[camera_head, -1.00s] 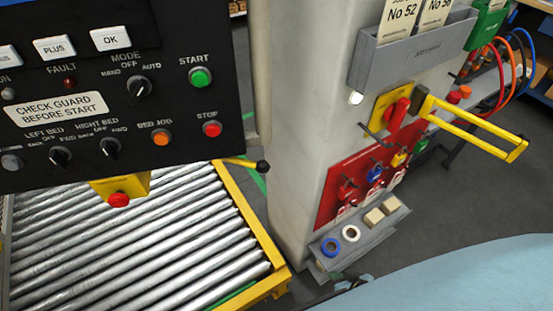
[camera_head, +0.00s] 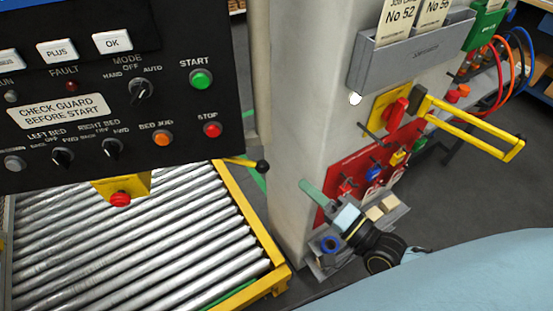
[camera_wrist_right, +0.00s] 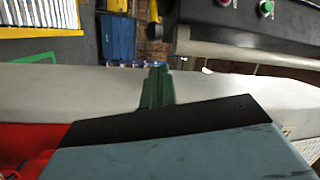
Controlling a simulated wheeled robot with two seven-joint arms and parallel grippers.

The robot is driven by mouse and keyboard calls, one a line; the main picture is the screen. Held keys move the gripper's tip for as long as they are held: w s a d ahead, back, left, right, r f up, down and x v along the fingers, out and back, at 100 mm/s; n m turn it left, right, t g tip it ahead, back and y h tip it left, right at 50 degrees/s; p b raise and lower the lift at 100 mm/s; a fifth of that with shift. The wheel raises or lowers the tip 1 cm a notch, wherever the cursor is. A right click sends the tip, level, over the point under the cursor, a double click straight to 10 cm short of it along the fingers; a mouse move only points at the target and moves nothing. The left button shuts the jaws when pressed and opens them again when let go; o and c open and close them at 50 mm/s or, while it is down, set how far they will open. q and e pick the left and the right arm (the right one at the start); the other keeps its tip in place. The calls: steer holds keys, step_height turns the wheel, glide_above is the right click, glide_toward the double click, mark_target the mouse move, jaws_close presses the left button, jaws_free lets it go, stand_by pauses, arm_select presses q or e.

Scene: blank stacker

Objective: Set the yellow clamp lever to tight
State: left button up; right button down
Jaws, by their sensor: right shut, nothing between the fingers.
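A yellow lever with a black ball knob (camera_head: 245,162) sticks out level beside the far right corner of the roller bed, left of the grey column. I cannot read any tight or loose mark on it. My right gripper (camera_head: 308,187) has green fingers and is in front of the column's lower part, right of the lever and lower in the picture. It is shut and empty, apart from the lever. My left gripper is not in view.
The black control panel (camera_head: 180,105) hangs at the upper left over the roller bed (camera_head: 150,240). The pale column (camera_head: 295,100) carries a red board (camera_head: 325,213) with hanging tags and padlocks. A yellow loop bar (camera_head: 475,125) juts out at the right.

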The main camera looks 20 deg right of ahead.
steer(key=shift+w, duration=0.1)
arm_select(q)
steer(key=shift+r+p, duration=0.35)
steer(key=shift+p, duration=0.05)
arm_select(e)
steer(key=x, duration=1)
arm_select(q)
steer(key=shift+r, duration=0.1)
